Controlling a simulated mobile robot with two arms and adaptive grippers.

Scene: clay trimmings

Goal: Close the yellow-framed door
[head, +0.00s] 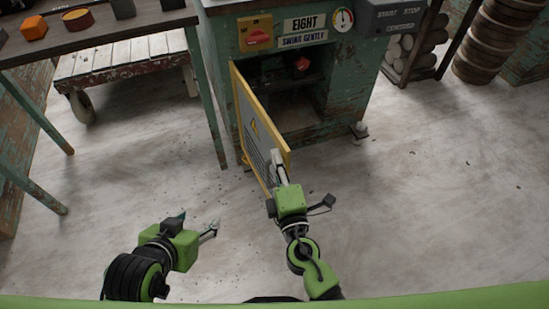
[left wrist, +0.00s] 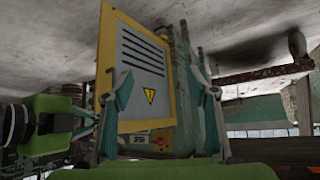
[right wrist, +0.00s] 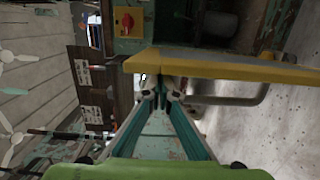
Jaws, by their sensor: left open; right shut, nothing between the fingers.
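The yellow-framed door (head: 262,128) stands open, swung out from the left side of the green cabinet's opening. My left gripper (head: 213,230) is open and empty, low to the left of the door.
The green cabinet (head: 345,125) has a red switch (head: 257,39), a gauge and signs above its dark opening. A worktable (head: 105,30) and a wheeled cart (head: 120,62) stand at left. Stacked round items (head: 490,45) are at back right. The floor right of the door is clear.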

